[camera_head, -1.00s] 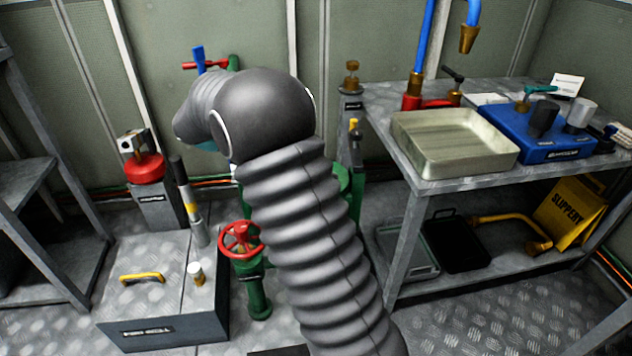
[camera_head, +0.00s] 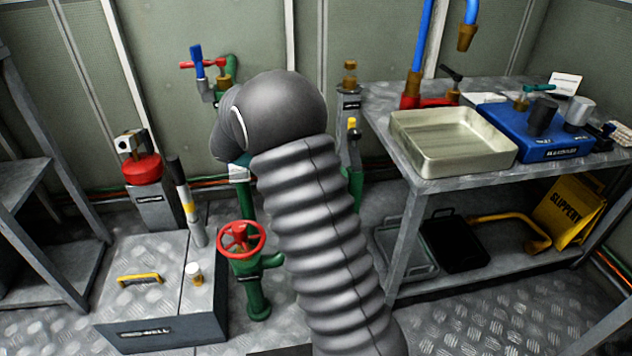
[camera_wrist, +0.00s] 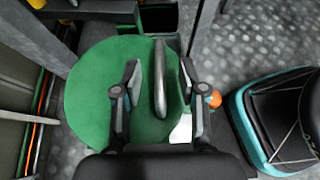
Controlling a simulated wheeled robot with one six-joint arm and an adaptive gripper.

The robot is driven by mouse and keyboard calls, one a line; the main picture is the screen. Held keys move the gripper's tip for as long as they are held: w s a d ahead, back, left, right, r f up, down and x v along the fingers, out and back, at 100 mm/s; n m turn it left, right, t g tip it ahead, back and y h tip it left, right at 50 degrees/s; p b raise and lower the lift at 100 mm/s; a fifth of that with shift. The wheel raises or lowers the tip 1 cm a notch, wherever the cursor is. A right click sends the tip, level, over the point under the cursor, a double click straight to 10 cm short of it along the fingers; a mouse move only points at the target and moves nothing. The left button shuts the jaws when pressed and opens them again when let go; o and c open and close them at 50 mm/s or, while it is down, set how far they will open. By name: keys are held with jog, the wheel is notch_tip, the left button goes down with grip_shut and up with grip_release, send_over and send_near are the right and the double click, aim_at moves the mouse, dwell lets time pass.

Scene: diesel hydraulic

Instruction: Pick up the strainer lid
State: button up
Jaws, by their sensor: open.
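The strainer lid is a round green disc (camera_wrist: 95,95) with a grey bar handle (camera_wrist: 160,85) standing on it, seen from above in the wrist view. My gripper (camera_wrist: 160,72) is open over the lid. Its two fingers stand on either side of the handle, with a gap on both sides. I cannot tell how far the fingertips are above the lid surface. In the head view my gripper and the lid are hidden behind my arm.
In the wrist view an orange knob (camera_wrist: 214,99) sits close to the right finger, and a dark teal-rimmed container (camera_wrist: 275,120) lies at right. In the head view a red handwheel valve (camera_head: 241,238) stands left of my arm, and a metal bench (camera_head: 405,200) stands at right.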

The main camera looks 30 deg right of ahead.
jog(key=x, duration=0.4)
jog(key=shift+d+f, duration=0.1)
jog(key=shift+d, duration=0.2)
grip_shut()
